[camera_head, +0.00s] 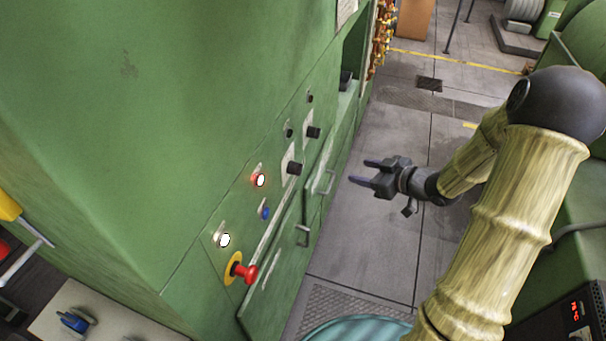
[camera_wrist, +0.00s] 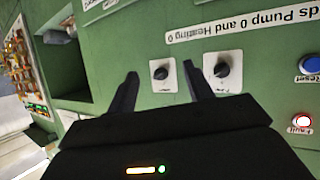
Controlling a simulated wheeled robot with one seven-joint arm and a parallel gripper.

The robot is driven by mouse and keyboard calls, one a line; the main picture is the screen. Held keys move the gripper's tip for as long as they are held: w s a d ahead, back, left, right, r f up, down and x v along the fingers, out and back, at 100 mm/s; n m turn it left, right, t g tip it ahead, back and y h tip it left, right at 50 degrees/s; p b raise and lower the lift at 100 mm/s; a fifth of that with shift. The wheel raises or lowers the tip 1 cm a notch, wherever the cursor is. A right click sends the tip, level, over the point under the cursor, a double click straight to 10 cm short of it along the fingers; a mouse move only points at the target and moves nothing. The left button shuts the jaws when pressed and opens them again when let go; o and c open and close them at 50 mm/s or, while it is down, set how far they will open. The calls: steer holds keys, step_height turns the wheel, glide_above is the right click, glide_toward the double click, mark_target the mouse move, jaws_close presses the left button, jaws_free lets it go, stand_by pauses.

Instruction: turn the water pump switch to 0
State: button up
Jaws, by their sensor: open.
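Two black rotary switches on pale plates sit on the green panel; in the head view one is the farther switch (camera_head: 313,131) and one the nearer switch (camera_head: 294,168). In the wrist view, seen upside down, one switch (camera_wrist: 161,72) appears between my fingers and the other (camera_wrist: 222,69) just right of the right finger. Their small labels are unreadable, so I cannot tell which is the water pump switch. My gripper (camera_head: 365,172) is open and empty, to the right of the panel and apart from it, fingers pointing towards it. It also shows in the wrist view (camera_wrist: 160,70).
The panel also carries a lit red fault light (camera_head: 260,179), a blue reset button (camera_head: 264,212), a white light (camera_head: 224,240) and a red emergency stop (camera_head: 246,272). Metal door handles (camera_head: 303,236) stick out below the switches. The grey floor (camera_head: 375,235) beside the panel is clear.

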mark_target(295, 169)
steer(key=s+n+g+y+b, duration=0.1)
steer(key=s+n+g+y, duration=0.2)
steer(key=s+y, duration=0.3)
steer(key=shift+d+r+n+y, duration=0.15)
steer(key=shift+r+n+y, duration=0.2)
steer(key=shift+y, duration=0.55)
steer(key=shift+s, duration=0.1)
steer(key=p+x, duration=0.5)
steer(key=x, duration=1.2)
steer(key=shift+f, duration=0.1)
steer(key=shift+c, duration=0.2)
steer(key=c, duration=0.9)
